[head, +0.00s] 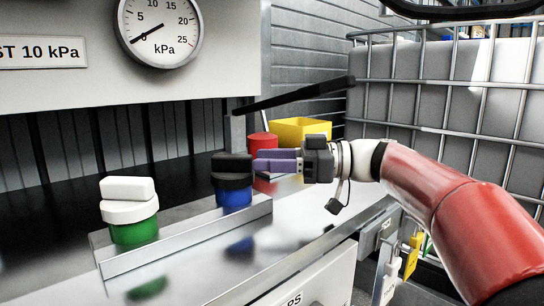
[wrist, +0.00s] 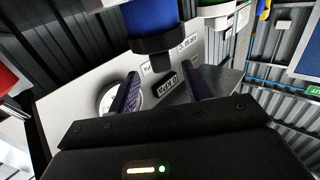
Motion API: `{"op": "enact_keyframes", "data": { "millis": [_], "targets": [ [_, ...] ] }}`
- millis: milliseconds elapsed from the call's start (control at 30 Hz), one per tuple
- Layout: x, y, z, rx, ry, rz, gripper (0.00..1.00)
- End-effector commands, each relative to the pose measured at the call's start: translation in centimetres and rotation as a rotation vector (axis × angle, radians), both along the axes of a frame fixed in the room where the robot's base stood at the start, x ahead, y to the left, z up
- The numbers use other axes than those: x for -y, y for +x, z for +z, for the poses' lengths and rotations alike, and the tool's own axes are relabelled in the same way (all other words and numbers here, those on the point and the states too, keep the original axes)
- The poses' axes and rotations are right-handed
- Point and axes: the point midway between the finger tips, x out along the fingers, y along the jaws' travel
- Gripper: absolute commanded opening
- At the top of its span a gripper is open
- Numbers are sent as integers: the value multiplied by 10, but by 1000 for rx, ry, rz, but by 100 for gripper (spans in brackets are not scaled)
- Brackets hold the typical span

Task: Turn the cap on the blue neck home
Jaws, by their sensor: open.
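The blue neck (head: 234,197) stands on a metal ledge, with a black cap (head: 233,180) on it. A raised black grip bar crosses the cap's top. My gripper (head: 257,163) comes from the right, its purple fingers level with the bar and close to its right end. The wrist view shows the blue neck (wrist: 150,16) and the black cap (wrist: 157,42) upside down, ahead of my gripper (wrist: 160,73). Its two fingers are spread apart, with nothing clearly held. I cannot tell whether they touch the bar.
A green neck (head: 134,232) with a white cap (head: 128,208) stands left on the same ledge (head: 180,240). A pressure gauge (head: 160,28) hangs above, reading near zero. A red container (head: 262,142) and a yellow bin (head: 300,130) stand behind my gripper. The front worktop is clear.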

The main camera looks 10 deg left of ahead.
Motion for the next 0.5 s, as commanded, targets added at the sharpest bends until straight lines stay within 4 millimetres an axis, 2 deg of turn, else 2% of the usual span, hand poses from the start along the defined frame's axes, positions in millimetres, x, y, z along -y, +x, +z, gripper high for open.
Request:
{"op": "enact_keyframes", "data": {
  "millis": [300, 500],
  "targets": [
    [-49, -5, 2, -1, -1, 4, 49],
    [-67, -6, 1, -1, -1, 2, 49]
  ]
}}
